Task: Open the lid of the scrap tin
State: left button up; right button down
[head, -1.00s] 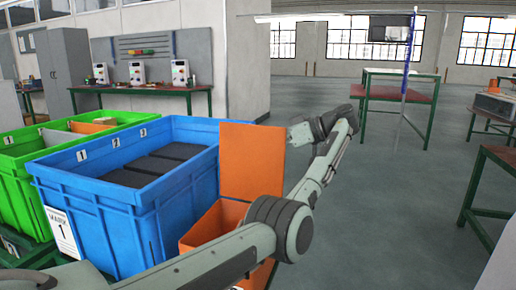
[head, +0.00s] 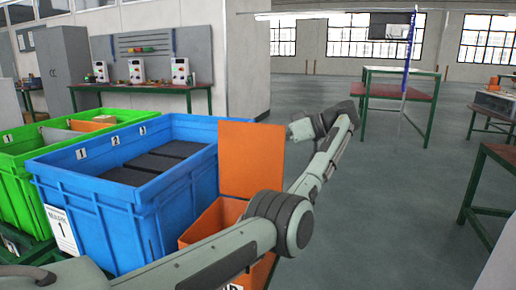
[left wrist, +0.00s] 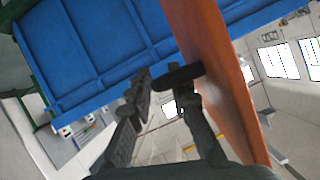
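The orange scrap tin (head: 208,222) stands against the right side of the blue crate. Its orange lid (head: 250,160) is raised and stands about upright at the back of the tin. My left arm reaches across the front of the tin, and its wrist is right of the lid; the fingers are hidden in the head view. In the left wrist view, my left gripper (left wrist: 162,84) has its fingers apart beside the lid (left wrist: 212,65). A short dark bar (left wrist: 182,76), perhaps the lid's handle, lies at the fingertips. My right gripper is not in view.
The blue crate (head: 100,200) with dark blocks is left of the tin, and a green crate (head: 20,158) is further left. Workbenches (head: 400,92) stand at the back and right. The floor (head: 390,200) right of my arm is clear.

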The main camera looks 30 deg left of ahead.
pick_arm(q)
notch_tip(320, 180, up, 10)
jog(key=shift+f, duration=0.15)
dwell(0.5)
